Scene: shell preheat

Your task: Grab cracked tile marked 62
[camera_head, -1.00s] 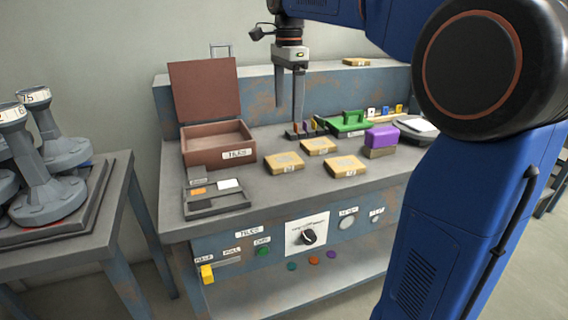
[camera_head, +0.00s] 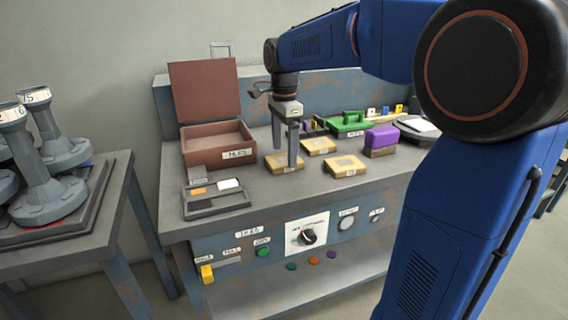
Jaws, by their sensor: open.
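Several tan tiles lie flat on the workbench; the marks on them are too small to read, so I cannot tell which one is 62. The left tile (camera_head: 278,165) is under my gripper. Another tile (camera_head: 320,146) lies behind it to the right, and a third tile (camera_head: 345,166) lies at the front right. My gripper (camera_head: 285,157) points down, open and empty, with its fingers at the left tile and hiding part of it. I cannot tell whether the fingers touch the tile.
An open brown box (camera_head: 217,148) labelled TILES stands at the left, behind a grey tray (camera_head: 216,205). The bench front carries a dial (camera_head: 307,237) and buttons.

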